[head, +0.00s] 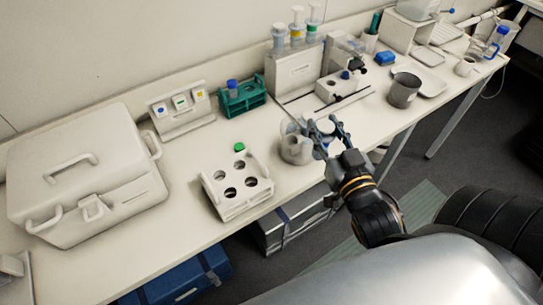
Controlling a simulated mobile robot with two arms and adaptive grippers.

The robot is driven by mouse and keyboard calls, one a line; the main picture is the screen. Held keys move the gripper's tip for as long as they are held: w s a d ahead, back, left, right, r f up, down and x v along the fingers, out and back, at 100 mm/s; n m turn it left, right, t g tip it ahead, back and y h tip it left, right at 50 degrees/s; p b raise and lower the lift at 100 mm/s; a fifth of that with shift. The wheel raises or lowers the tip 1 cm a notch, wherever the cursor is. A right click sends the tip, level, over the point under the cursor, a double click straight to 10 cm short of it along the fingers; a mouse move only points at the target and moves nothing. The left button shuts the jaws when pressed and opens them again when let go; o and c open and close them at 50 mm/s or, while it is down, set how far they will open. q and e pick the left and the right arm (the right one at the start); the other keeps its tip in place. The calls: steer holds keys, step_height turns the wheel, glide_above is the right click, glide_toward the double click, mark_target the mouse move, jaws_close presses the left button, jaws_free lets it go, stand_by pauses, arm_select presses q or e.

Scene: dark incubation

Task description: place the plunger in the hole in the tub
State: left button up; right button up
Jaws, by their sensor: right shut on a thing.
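My right gripper (322,127) reaches in from the lower right over the front of the bench. It is shut on a small pale thing (325,126), which I take to be the plunger; the fingers hide most of its shape. The hole in the tub cannot be made out clearly. My left gripper is not in view.
A white rack with round holes (222,205) stands left of the tub. A large white case (85,180) fills the left. Behind are a green rack (242,98) and a white stand (295,72) with several clear containers. A dark grey beaker (404,92) stands to the right.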

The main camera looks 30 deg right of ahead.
steer(key=w+d+f+b, duration=0.1)
steer(key=w+f+b, duration=0.3)
steer(key=w, duration=0.5)
steer(key=shift+d+b, duration=0.25)
steer(key=shift+b, duration=1)
steer(key=w+f, duration=0.4)
steer(key=f, duration=0.1)
steer(key=shift+d, duration=0.15)
steer(key=shift+c, duration=0.9)
steer(key=shift+w+f, duration=0.5)
steer(key=shift+f, duration=0.05)
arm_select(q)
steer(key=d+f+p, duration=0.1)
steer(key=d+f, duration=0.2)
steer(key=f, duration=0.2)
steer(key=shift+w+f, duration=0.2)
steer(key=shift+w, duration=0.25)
arm_select(e)
step_height(320, 180, down, 3)
steer(key=shift+f, duration=0.1)
steer(key=shift+f, duration=0.1)
